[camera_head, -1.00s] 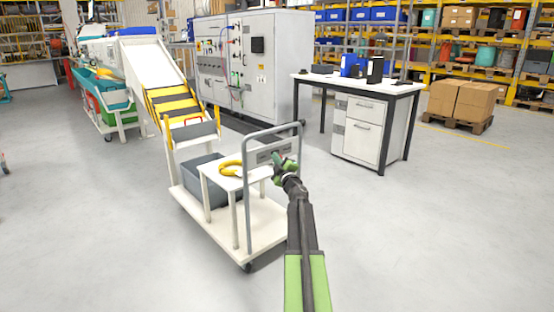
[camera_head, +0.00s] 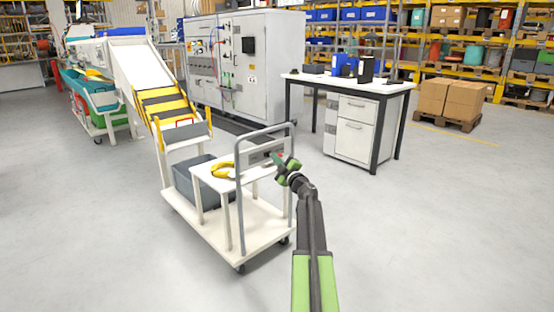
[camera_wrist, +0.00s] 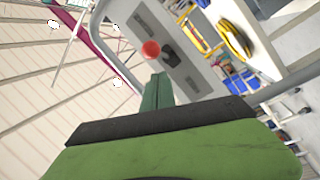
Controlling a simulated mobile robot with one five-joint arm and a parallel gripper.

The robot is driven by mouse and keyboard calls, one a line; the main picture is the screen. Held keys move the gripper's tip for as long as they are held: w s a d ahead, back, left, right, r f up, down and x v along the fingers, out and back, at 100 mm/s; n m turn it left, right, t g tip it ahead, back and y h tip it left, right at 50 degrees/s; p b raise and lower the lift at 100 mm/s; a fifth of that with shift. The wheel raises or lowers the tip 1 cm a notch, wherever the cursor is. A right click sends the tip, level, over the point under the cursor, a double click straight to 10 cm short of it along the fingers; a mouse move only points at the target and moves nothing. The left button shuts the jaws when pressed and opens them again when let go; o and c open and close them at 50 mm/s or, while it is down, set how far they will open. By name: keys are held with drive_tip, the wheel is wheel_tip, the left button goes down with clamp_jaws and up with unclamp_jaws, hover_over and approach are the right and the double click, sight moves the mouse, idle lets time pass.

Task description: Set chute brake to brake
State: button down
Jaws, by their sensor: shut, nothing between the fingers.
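A grey panel (camera_head: 258,155) is mounted in the hoop handle of a white cart. In the wrist view the panel (camera_wrist: 186,72) carries a red ball knob (camera_wrist: 151,49) beside a black block (camera_wrist: 171,60), with dark slots above and below. I take the knob to be the chute brake's; no setting label is readable. My gripper (camera_head: 281,161) is just in front of the panel's right end. In the wrist view my green gripper fingers (camera_wrist: 157,88) are shut and empty, pointing at the panel just below the knob. I see no clear contact.
The cart (camera_head: 210,215) carries a yellow ring-shaped item (camera_head: 223,170) on a small white table and a grey bin (camera_head: 188,178). A chute with yellow-edged steps (camera_head: 165,105) stands behind it. A white desk (camera_head: 345,82) is at the right. The floor right of the cart is clear.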

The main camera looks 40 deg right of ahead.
wheel_tip(320, 180, up, 3)
drive_tip(key=a+p, duration=0.2)
drive_tip(key=a, duration=0.1)
drive_tip(key=s+d+f+b, duration=0.2)
drive_tip(key=s+d, duration=0.3)
drive_tip(key=s, duration=0.4)
drive_tip(key=shift+s+f, duration=0.3)
drive_tip(key=shift+f, duration=0.1)
